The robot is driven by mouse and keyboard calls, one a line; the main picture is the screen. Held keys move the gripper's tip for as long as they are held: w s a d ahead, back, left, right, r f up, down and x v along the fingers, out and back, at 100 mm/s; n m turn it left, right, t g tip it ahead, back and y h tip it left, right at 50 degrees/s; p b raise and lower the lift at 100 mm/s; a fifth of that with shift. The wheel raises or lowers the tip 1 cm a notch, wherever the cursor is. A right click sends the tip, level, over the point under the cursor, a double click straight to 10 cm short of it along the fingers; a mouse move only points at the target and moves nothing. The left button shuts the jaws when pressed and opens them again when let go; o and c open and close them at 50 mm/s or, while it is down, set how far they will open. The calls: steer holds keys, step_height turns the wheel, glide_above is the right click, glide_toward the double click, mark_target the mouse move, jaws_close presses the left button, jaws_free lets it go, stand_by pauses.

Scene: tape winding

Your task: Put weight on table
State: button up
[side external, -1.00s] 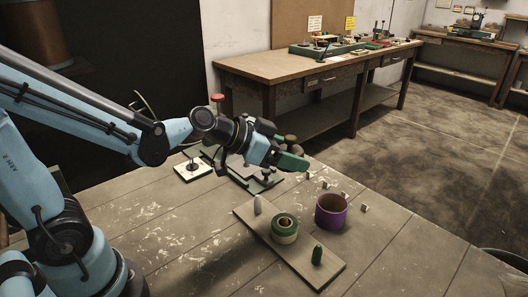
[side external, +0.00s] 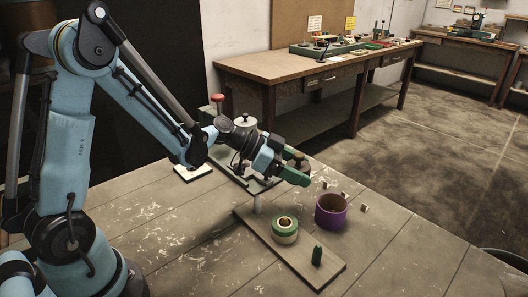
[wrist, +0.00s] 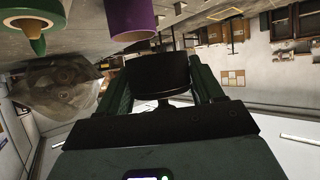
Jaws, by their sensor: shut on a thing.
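My gripper (side external: 296,170) reaches over the table (side external: 170,235) from the left, with its green fingers pointing right and down. In the wrist view my gripper (wrist: 157,80) is shut on a dark, round weight (wrist: 163,74) that has a short stem. The fingers press on both of its sides. The weight is held above the table, behind the wooden board. In the side view the fingers hide most of it.
A purple ring (side external: 331,211) and small blocks lie beyond. A knobbed grey thing (side external: 247,123) stands behind my gripper. The table's front left is clear.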

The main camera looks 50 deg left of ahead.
steer(key=a+f, duration=0.1)
steer(key=w+a+f, duration=0.1)
steer(key=a, duration=0.1)
steer(key=w+a+f, duration=0.1)
steer(key=shift+w+a, duration=0.2)
steer(key=shift+w, duration=0.05)
steer(key=shift+f, duration=2)
steer(key=shift+f, duration=0.3)
